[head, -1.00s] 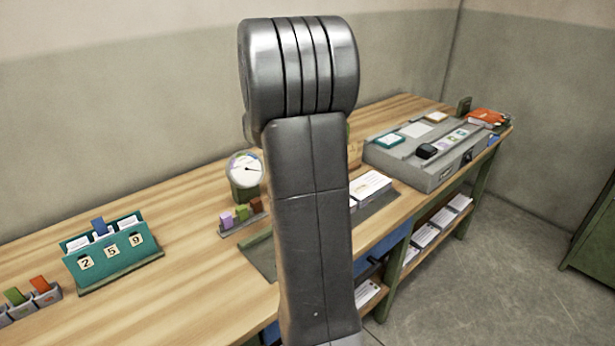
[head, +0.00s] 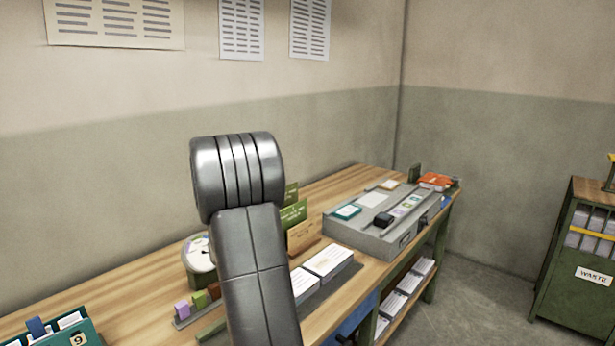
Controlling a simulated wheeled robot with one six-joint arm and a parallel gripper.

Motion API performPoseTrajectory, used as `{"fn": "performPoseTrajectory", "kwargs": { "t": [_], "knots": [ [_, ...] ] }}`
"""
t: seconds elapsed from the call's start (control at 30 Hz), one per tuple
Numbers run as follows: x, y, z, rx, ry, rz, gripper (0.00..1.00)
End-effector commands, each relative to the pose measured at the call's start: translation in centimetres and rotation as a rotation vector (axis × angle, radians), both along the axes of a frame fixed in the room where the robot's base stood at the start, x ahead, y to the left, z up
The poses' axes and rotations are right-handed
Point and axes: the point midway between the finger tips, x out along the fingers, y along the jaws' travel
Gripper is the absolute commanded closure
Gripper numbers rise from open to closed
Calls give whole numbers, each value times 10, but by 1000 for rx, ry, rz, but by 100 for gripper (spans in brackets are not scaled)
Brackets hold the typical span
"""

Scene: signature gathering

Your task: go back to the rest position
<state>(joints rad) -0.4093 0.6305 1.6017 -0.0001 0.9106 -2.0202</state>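My arm stands in the middle of the head view, its grey links in front of the workbench (head: 143,285). My gripper does not show in this view, so what its fingers do is hidden. The arm covers part of the bench and part of the round white dial (head: 199,252).
A grey station (head: 375,237) stands on the bench to the right of the arm, with white card stacks (head: 327,261) nearer. A teal card holder (head: 76,334) is at the lower left. A green waste cabinet (head: 570,285) stands at the right; floor between is clear.

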Motion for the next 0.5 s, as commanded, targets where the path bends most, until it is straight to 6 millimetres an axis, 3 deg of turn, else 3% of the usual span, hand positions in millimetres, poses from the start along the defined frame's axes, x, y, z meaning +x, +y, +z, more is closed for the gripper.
{"fn": "performPoseTrajectory", "kwargs": {
  "t": [0.23,0.5],
  "knots": [
    [10,-18,2,1,-1,4,100],
    [6,-13,2,1,-1,6,100]
  ]
}}
